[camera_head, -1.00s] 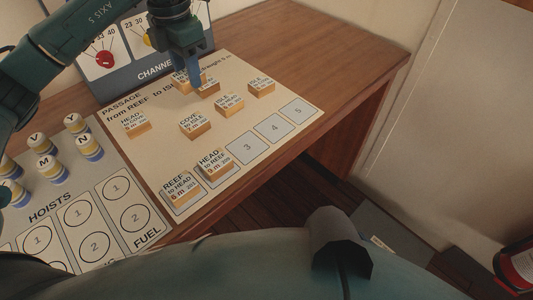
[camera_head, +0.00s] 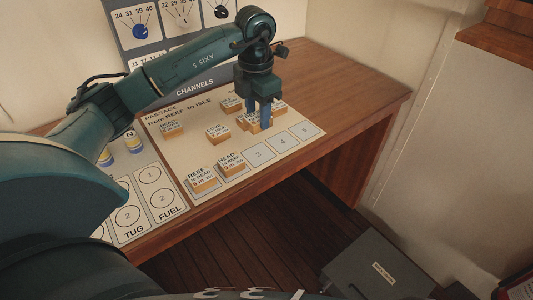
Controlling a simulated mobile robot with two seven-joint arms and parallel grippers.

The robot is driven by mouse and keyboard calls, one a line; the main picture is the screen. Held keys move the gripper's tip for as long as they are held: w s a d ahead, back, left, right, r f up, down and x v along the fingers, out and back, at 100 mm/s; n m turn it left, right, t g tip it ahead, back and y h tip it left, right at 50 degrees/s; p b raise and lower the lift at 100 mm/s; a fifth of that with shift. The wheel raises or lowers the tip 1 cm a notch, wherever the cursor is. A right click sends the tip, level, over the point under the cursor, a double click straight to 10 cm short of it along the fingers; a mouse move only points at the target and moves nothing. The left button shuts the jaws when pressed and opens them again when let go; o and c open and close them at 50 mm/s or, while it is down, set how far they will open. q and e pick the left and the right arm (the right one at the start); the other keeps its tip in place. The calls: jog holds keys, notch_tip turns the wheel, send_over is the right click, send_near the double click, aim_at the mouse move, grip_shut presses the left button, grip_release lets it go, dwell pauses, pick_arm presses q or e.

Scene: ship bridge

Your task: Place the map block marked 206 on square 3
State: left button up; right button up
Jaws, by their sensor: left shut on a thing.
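My left gripper (camera_head: 260,125) points down over the passage sheet (camera_head: 190,147). It is shut on a map block (camera_head: 253,126), which its fingers partly cover; the block's number cannot be read. Square 3 (camera_head: 258,155) is bare and lies just in front of the gripper. Squares 4 (camera_head: 281,144) and 5 (camera_head: 305,132) are bare too. A REEF to HEAD block (camera_head: 203,181) lies on the first square and a HEAD to REEF block (camera_head: 231,164) on the second. My right gripper is out of view.
Other blocks lie close by: a HEAD block (camera_head: 172,130), a COVE block (camera_head: 218,134), one at the back (camera_head: 231,104) and one right of the fingers (camera_head: 279,107). The channels panel (camera_head: 190,79) stands behind. Bare desk (camera_head: 345,92) is at the right.

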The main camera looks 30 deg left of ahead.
pick_arm(q)
notch_tip(320, 180, down, 6)
jog(key=shift+a+r, duration=0.1)
jog(key=shift+r, duration=0.15)
notch_tip(320, 180, down, 4)
jog(key=shift+r+p, duration=0.2)
jog(key=shift+p, duration=0.25)
jog(key=shift+f, duration=0.1)
jog(key=shift+f, duration=0.15)
jog(key=o, duration=1)
jog(key=shift+c, duration=0.2)
